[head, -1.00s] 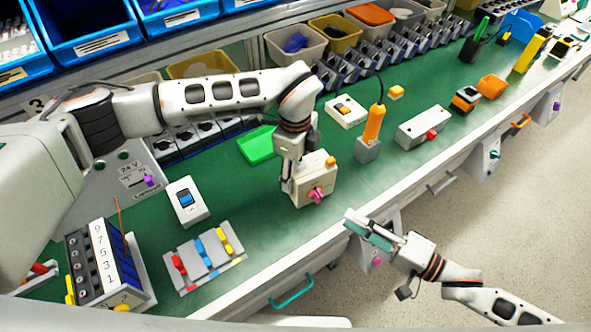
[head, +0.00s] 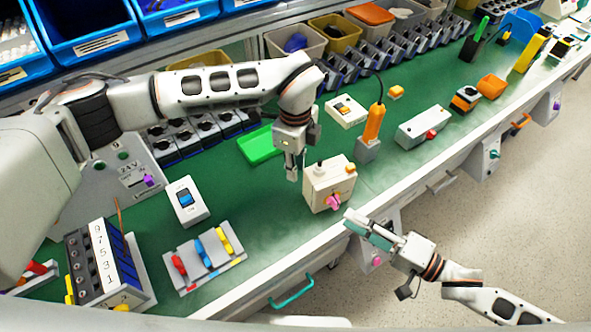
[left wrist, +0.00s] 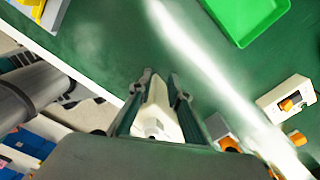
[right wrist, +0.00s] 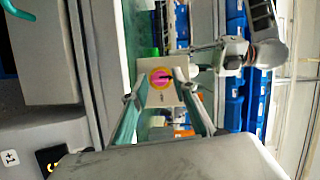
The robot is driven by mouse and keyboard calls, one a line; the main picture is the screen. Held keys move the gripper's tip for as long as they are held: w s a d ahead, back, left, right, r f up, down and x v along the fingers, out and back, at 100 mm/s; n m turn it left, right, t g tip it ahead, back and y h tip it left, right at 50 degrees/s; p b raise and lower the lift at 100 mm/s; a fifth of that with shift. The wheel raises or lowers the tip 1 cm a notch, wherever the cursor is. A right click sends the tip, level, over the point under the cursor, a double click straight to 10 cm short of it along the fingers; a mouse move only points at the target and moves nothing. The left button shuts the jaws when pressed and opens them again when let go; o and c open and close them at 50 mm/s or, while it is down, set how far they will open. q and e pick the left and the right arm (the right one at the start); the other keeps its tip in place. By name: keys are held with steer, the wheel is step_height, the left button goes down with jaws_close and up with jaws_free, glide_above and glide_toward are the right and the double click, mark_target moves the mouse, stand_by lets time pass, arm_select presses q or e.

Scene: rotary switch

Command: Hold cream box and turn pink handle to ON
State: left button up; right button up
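The cream box (head: 318,190) stands upright on the green bench near its front edge, with a dark-based knob on top. Its pink handle (head: 334,202) is on the front face; the handle also shows in the right wrist view (right wrist: 161,77). I cannot read its ON mark. My left gripper (head: 292,175) is just left of and behind the box, seemingly apart from it. In the left wrist view its fingers (left wrist: 160,82) are open, with the cream box (left wrist: 160,98) showing between them. My right gripper (head: 357,224) is open and empty, in front of the bench edge, facing the handle.
A green tray (head: 262,144) lies behind my left gripper. An orange-handled tool in a grey block (head: 368,149) stands right of the box. A blue-switch box (head: 187,201) and a panel with coloured levers (head: 205,258) are to the left. Bench between is clear.

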arm_select(q)
step_height(320, 180, up, 10)
stand_by(0.4)
